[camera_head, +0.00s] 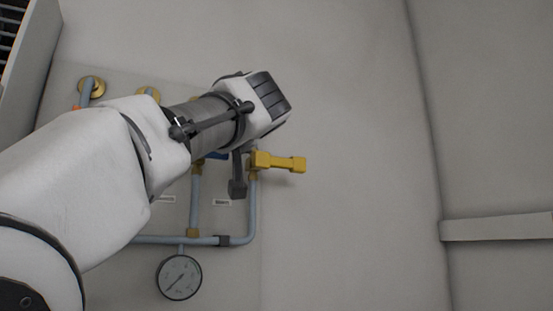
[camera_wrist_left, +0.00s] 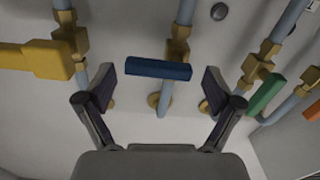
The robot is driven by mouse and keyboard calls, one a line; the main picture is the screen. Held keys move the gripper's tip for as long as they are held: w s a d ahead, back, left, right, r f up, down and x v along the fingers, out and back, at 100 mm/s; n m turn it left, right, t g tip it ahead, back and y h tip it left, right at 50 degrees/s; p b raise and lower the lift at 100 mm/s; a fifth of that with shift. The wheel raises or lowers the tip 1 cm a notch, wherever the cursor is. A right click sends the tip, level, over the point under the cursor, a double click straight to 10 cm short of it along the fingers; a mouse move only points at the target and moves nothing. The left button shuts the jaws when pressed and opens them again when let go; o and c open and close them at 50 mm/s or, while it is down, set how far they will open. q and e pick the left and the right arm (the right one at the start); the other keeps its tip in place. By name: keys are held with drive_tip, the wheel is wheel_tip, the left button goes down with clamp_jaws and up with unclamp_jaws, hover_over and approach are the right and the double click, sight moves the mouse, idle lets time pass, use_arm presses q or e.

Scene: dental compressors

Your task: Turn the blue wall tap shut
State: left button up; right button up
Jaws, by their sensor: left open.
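The blue tap handle (camera_wrist_left: 158,68) lies crosswise to its pale blue pipe in the left wrist view. In the head view only a sliver of the blue handle (camera_head: 217,155) shows behind my arm. My left gripper (camera_wrist_left: 158,84) is open, with one finger on each side of the blue handle. I see a gap at both ends of the handle; the depth between fingers and handle is hard to tell. In the head view one dark finger of the left gripper (camera_head: 238,187) hangs below the wrist, beside the yellow tap. My right gripper is in neither view.
A yellow tap handle (camera_head: 280,162) sticks out right of my left gripper; it also shows in the wrist view (camera_wrist_left: 40,60). A green handle (camera_wrist_left: 266,95) is on the other side. A round gauge (camera_head: 179,277) hangs below the pipes.

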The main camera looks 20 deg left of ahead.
use_arm(q)
drive_tip(key=shift+w+a+f, duration=0.1)
drive_tip(key=shift+w+a, duration=0.1)
drive_tip(key=shift+a, duration=0.1)
drive_tip(key=shift+s+d, duration=0.15)
drive_tip(key=shift+d, duration=0.15)
drive_tip(key=shift+c, duration=0.4)
drive_tip(key=shift+s+d+r, duration=0.2)
drive_tip(key=shift+d, duration=0.1)
drive_tip(key=c, duration=1)
drive_tip(key=shift+w+f+m, duration=0.1)
drive_tip(key=shift+f+m, duration=0.05)
drive_tip(key=shift+m, duration=0.55)
drive_tip(key=shift+c, duration=0.3)
drive_tip(key=o, duration=1.1)
drive_tip(key=shift+a, duration=0.1)
drive_tip(key=shift+o, duration=0.2)
drive_tip(key=shift+w+a+f, duration=0.1)
drive_tip(key=shift+w+a, duration=0.1)
